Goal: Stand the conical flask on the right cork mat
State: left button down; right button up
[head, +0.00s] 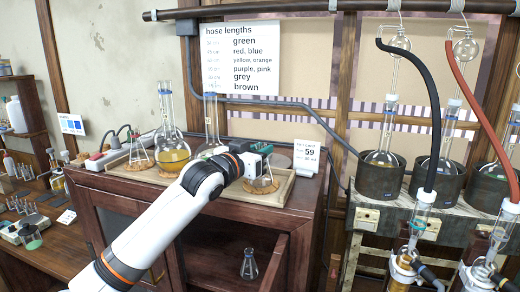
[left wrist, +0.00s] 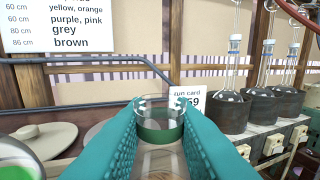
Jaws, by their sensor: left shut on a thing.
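My left gripper (head: 264,156) is over the right end of the wooden tray on the cabinet, its fingers shut on the neck of a clear conical flask (head: 262,181). In the left wrist view the flask's glass rim (left wrist: 160,103) shows between my teal fingers, with a green band below it. The flask looks upright over the right cork mat (head: 260,188); I cannot tell whether its base touches the mat. Another conical flask (head: 138,158) stands on the left cork mat. My right gripper is not in view.
A round flask with yellow liquid (head: 173,155) and a tall-necked flask (head: 212,120) stand on the tray (head: 285,191), left of my gripper. A run card (head: 309,158) is behind at right. A small flask (head: 249,266) stands inside the cabinet. Heating pots with flasks (head: 380,180) stand at right.

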pick_arm(q)
jog(key=shift+f, duration=0.1)
jog(key=c, duration=1.2)
grip_release()
jog(key=shift+d, duration=0.1)
jog(key=shift+c, duration=0.2)
jog(key=shift+o, duration=0.2)
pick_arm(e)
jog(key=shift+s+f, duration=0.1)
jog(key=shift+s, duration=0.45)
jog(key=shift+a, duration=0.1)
pick_arm(q)
jog(key=shift+s+a, duration=0.2)
jog(key=b+v, duration=0.4)
jog(key=v, duration=0.7)
jog(key=shift+s+b, duration=0.15)
jog(key=shift+b, duration=0.2)
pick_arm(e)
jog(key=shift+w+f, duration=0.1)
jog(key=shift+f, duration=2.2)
pick_arm(q)
jog(key=shift+a, duration=0.15)
